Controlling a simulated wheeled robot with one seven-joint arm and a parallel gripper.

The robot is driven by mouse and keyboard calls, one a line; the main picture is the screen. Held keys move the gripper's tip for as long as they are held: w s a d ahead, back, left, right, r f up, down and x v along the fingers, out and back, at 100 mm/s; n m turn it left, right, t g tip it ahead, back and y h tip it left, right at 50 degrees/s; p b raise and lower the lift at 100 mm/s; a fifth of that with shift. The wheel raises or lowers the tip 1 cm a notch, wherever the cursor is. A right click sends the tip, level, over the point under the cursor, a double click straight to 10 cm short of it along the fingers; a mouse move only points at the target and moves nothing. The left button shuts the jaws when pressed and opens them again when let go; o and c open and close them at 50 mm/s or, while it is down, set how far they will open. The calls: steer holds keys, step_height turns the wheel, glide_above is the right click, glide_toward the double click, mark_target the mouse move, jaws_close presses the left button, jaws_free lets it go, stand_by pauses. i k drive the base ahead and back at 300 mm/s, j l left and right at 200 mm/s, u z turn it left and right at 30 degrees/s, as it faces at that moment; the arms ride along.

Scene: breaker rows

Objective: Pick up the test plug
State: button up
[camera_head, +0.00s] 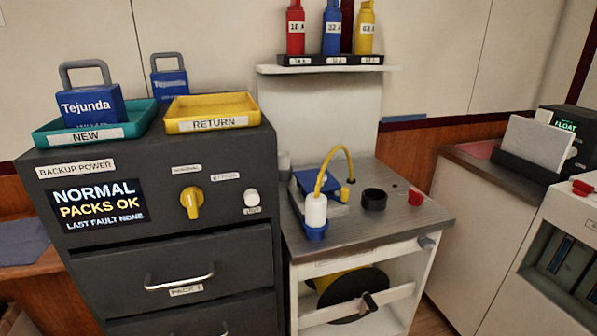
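A white cylindrical plug with a blue base (316,215) stands upright near the front left of the grey worktop (410,235). It appears to be the test plug, though no label on it can be read. My gripper is not in view.
A black ring (374,199) and a red knob-like piece (415,197) are right of the plug. The dark cabinet (165,245) with trays stands close on the left. A shelf (325,69) holds red, blue and yellow pieces above. The worktop's front right is clear.

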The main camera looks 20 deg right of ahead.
mark_target(285, 167)
steer(key=i+z, duration=0.35)
steer(key=i+j+z, duration=0.7)
steer(key=i, duration=0.15)
steer(key=z, duration=0.35)
steer(key=i+l+u, duration=0.2)
steer(key=k+j+u, duration=0.15)
